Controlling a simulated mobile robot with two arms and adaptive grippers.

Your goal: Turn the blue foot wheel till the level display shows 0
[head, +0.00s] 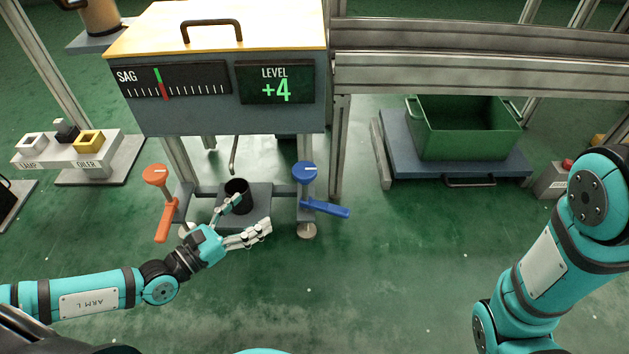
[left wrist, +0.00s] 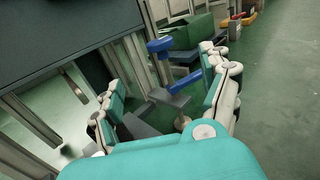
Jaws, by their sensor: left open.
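The blue foot wheel (head: 305,173) stands on the right front leg of the grey machine, with a white mark on its top. A blue lever (head: 325,208) sticks out to the right below it. The level display (head: 275,83) reads +4 in green. My left gripper (head: 252,218) is open and empty, left of the blue wheel and apart from it, in front of the black cup. In the left wrist view the blue wheel (left wrist: 160,45) and blue lever (left wrist: 186,82) show beyond and between the open fingers. My right gripper is out of view; only its arm shows at the right.
An orange wheel (head: 155,174) with an orange lever (head: 166,222) is on the left leg. A black cup (head: 238,190) stands on a grey plate between the legs. A green crate (head: 465,140) sits on a low platform at the right. The floor in front is clear.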

